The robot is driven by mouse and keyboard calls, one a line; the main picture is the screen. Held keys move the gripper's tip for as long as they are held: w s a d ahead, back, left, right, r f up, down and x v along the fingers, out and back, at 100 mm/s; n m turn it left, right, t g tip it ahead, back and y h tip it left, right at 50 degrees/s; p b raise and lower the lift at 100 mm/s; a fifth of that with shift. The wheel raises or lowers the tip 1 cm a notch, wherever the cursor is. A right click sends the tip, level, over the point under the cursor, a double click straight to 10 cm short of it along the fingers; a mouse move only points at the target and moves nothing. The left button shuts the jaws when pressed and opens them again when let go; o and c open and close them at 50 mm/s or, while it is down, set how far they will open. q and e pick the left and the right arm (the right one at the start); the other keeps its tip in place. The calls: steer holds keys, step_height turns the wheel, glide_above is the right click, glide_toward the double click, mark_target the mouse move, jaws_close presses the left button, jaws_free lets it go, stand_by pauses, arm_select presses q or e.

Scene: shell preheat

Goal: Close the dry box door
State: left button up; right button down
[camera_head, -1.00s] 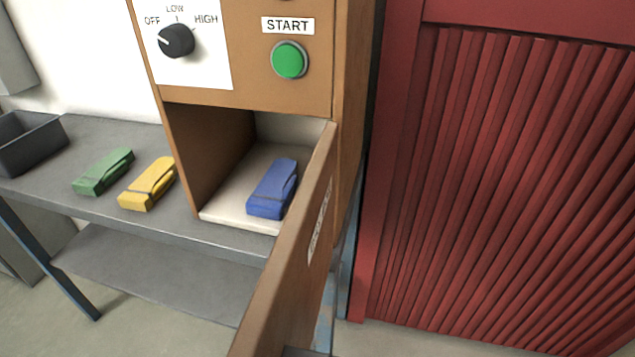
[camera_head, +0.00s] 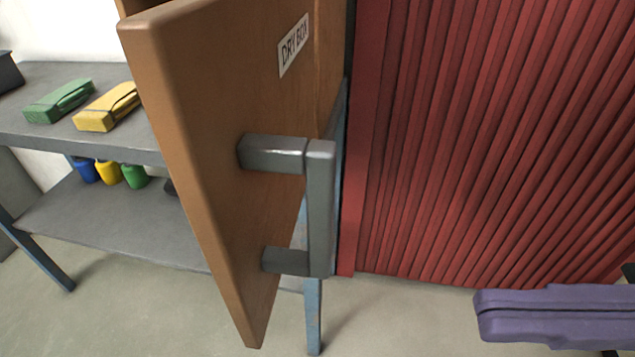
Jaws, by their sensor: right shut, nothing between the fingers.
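The dry box door (camera_head: 215,120) is a wooden panel with a "DRY BOX" label. It stands open and swung out toward me, its outer face turned to the right. A grey bar handle (camera_head: 321,205) sticks out from that face. The inside of the dry box is hidden behind the door. My right gripper (camera_head: 482,315), with purple fingers, is at the lower right, shut and empty. It is to the right of the handle and apart from it. My left gripper is not in view.
A grey bench (camera_head: 75,135) on the left holds a green case (camera_head: 58,101) and a yellow case (camera_head: 106,108). Blue, yellow and green containers sit on its lower shelf (camera_head: 110,225). A red ribbed shutter (camera_head: 480,140) is behind on the right. The floor between door and gripper looks clear.

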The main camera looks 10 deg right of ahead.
steer(key=m, duration=0.1)
steer(key=t+p, duration=0.1)
steer(key=p, duration=0.1)
glide_toward(231, 254)
steer(key=shift+m+y, duration=0.3)
steer(key=x, duration=0.7)
steer(key=shift+f, duration=0.25)
